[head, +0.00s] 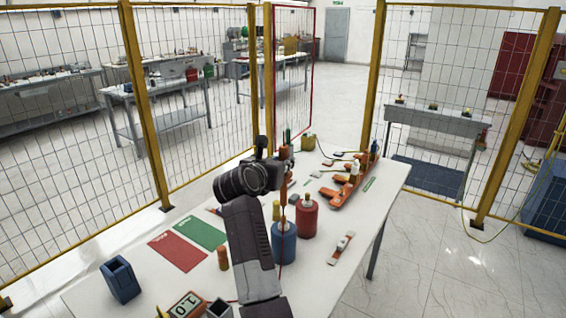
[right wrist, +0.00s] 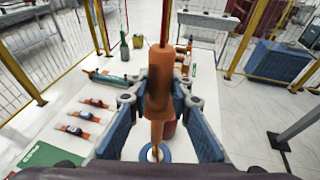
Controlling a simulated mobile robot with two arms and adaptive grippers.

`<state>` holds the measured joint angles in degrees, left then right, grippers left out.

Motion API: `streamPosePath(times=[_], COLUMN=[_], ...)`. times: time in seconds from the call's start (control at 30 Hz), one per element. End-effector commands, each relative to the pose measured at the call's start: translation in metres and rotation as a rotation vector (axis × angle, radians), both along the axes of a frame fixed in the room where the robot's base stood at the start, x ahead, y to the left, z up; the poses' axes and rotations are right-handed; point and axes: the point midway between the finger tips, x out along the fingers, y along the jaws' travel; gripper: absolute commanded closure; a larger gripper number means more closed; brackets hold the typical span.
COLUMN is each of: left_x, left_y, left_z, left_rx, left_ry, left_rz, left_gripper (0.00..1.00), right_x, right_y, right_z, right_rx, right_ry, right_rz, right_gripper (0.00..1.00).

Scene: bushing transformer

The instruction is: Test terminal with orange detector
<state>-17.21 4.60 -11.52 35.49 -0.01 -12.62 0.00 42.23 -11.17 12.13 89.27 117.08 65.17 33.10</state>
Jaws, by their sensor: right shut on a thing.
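My right gripper (right wrist: 160,101) is shut on an orange cylindrical detector (right wrist: 158,65), with one blue finger on each side of it. The detector stands upright in the right wrist view, with a thin dark red rod or cord at its upper end. In the head view my right gripper (head: 282,165) is above the white table, partly hidden by its wrist; the detector's orange body (head: 284,152) shows beside it. A blue canister (head: 283,242) lies below it in that view. I cannot tell which part is the terminal. My left gripper is not in view.
A red canister (head: 307,217) stands beside the blue one. An orange rack with small devices (head: 340,194) lies at the table's right. Red (head: 178,250) and green (head: 200,233) sheets lie at left, near a dark blue holder (head: 121,279). Yellow-framed mesh fencing (head: 145,100) stands behind.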

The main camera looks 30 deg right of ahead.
Motion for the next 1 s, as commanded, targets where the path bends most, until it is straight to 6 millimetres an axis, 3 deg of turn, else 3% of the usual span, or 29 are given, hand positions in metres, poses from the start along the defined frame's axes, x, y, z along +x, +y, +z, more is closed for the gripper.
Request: streamPosePath(times=[0.37, 1.0], left_x=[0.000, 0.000], left_y=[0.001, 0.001], left_z=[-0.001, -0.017], left_rx=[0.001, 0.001], left_ry=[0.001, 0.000], left_rz=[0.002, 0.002], left_gripper=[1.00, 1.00], right_x=[0.000, 0.000], right_y=[0.000, 0.000], right_z=[0.000, -0.019], right_rx=[-0.001, -0.001], right_ry=[-0.002, -0.002], right_rz=[0.000, 0.001], right_gripper=[1.00, 1.00])
